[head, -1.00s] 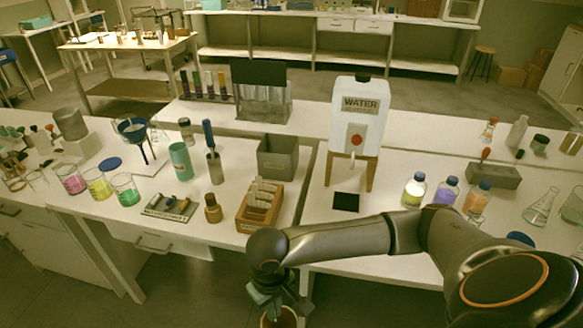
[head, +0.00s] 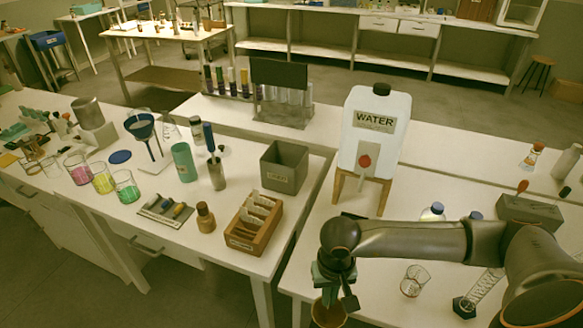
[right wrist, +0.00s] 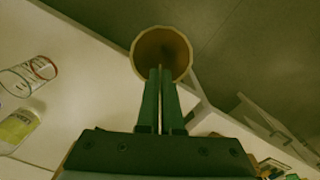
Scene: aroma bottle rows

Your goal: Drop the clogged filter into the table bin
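My right gripper (head: 334,290) is low in the head view, in front of the bench's near edge. Its two green fingers (right wrist: 160,98) are close together in the right wrist view, shut on the rim of a round, cone-like filter. The filter (right wrist: 162,50) is brown inside with a pale rim; it also shows below the gripper in the head view (head: 328,314). A grey, open-topped square bin (head: 284,177) with a small label stands on the bench, up and to the left of the gripper. Its inside floor is hidden. My left gripper is out of view.
A wooden rack (head: 252,226) of slides stands in front of the bin. A water tank (head: 375,130) on a wooden stand is right of it. A metal cup (head: 216,174) with a blue-handled tool is left of the bin.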

